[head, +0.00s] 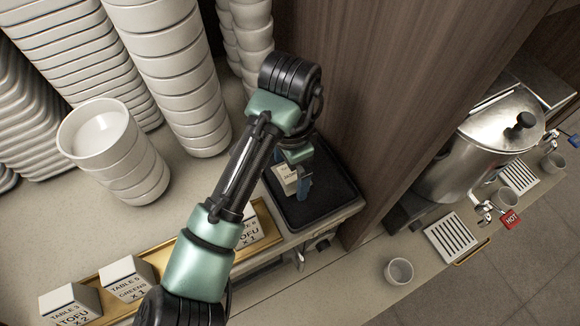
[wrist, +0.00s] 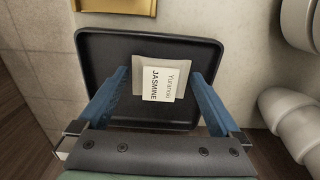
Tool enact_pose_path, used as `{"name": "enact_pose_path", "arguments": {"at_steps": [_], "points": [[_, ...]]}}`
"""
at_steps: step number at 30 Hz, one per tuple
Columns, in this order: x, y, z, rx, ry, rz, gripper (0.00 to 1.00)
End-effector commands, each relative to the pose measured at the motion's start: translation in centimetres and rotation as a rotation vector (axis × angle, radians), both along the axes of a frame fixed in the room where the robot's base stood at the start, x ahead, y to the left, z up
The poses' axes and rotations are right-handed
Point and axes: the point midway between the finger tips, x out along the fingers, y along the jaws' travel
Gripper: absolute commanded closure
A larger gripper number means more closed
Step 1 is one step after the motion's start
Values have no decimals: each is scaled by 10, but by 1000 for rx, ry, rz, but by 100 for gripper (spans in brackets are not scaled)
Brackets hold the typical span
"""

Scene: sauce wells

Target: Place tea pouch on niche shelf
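The tea pouch (wrist: 141,78) is a small beige packet with a white label reading JASMINE. It lies on a black tray (wrist: 110,45) in the wrist view. My gripper (wrist: 160,82) is open, with its blue fingers on either side of the pouch and a gap at each side. In the head view my gripper (head: 303,186) is over the tray (head: 335,200), and the pouch (head: 284,180) shows partly beside a blue finger. I cannot make out a niche shelf in either view.
Stacked white bowls (head: 105,140) stand left of my arm. A gold tray (head: 165,255) with order cards (head: 126,281) lies at the front. A dark wood panel (head: 370,90) rises close to the black tray. A steel urn (head: 480,150) and a cup (head: 398,271) are at the right.

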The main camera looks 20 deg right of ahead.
Motion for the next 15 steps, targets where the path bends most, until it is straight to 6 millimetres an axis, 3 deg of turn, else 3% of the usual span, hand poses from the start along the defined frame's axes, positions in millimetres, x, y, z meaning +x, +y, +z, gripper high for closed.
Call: {"name": "enact_pose_path", "arguments": {"at_steps": [5,9,15], "points": [[0,0,5,1,-2,0,0],[1,0,21,1,-5,-2,0],[2,1,65,4,-7,-1,0]]}}
